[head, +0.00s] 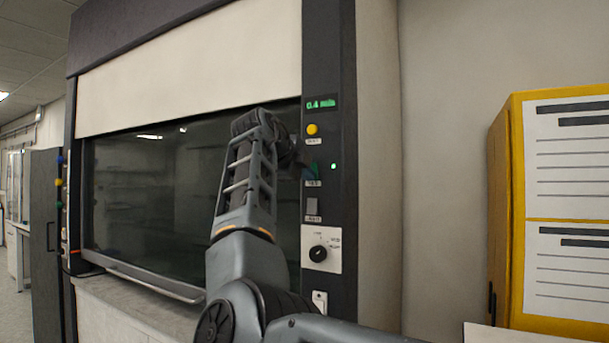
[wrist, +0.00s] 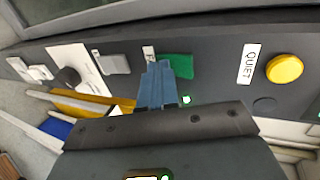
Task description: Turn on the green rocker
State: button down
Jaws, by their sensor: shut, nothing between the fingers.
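The green rocker (wrist: 178,67) is on the dark control panel in the wrist view, with a lit green lamp (wrist: 186,99) beside it. In the head view the green rocker (head: 315,168) is partly hidden by my gripper (head: 305,172), and the lamp (head: 333,167) glows to its right. In the wrist view my gripper (wrist: 158,68) is shut and empty, its blue fingers together at the rocker's left edge. I cannot tell whether the fingertips touch it.
A yellow button (head: 312,130) and a green display (head: 321,104) are above the rocker. A grey rocker (head: 313,207) and a black knob (head: 318,253) are below it. The fume hood's glass (head: 150,200) is to the left. A yellow board (head: 505,200) stands at the right.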

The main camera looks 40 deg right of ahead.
jog(key=shift+d+r+p, duration=0.1)
jog(key=shift+r+p, duration=0.6)
jog(key=shift+r, duration=0.2)
jog(key=shift+s, duration=0.1)
